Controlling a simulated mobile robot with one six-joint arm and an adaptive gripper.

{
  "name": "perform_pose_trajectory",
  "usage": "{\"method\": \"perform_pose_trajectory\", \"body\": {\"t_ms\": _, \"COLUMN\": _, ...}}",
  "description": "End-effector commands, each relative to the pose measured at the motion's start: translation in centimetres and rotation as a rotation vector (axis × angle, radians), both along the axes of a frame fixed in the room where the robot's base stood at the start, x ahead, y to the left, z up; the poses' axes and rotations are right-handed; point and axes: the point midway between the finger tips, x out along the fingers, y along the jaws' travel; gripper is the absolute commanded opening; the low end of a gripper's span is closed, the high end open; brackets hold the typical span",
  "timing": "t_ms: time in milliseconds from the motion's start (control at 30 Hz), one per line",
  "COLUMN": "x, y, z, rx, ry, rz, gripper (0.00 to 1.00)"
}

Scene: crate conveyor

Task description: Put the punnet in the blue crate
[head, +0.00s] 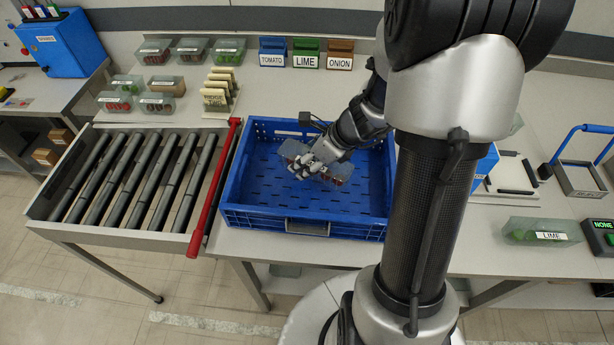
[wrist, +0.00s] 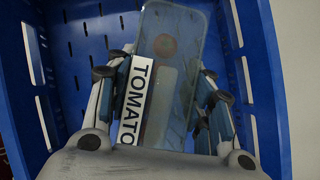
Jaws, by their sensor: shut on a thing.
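The blue crate (head: 262,207) stands at the middle of the bench, beside the roller conveyor. My gripper (head: 312,163) is inside the crate, in its right part. It is shut on a clear punnet (head: 340,172) with red contents. In the wrist view my gripper (wrist: 162,95) has its fingers on both sides of the punnet (wrist: 182,45). A white label reading TOMATO shows along the punnet's left side. The slotted crate wall (wrist: 15,85) surrounds them. I cannot tell whether the punnet touches the crate floor.
A red bar (head: 214,190) lies between the conveyor (head: 120,180) and the crate. Several other punnets (head: 190,50) stand at the back left. A punnet labelled LIME (head: 541,233) stands at the right. Tomato, lime and onion boxes (head: 306,54) stand behind. The crate's left part is empty.

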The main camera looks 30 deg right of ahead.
Motion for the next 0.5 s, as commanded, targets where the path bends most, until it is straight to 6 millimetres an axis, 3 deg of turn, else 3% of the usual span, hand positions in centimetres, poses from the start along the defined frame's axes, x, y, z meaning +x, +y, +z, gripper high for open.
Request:
{"method": "perform_pose_trajectory", "body": {"t_ms": 167, "x": 0.0, "y": 0.0, "z": -1.5, "rx": 0.0, "ry": 0.001, "rz": 0.001, "gripper": 0.22}}
{"method": "perform_pose_trajectory", "body": {"t_ms": 333, "x": 0.0, "y": 0.0, "z": -4.3, "rx": 0.0, "ry": 0.001, "rz": -0.001, "gripper": 0.22}}
{"method": "perform_pose_trajectory", "body": {"t_ms": 500, "x": 0.0, "y": 0.0, "z": -4.4, "rx": -0.001, "ry": -0.001, "rz": 0.0, "gripper": 0.22}}
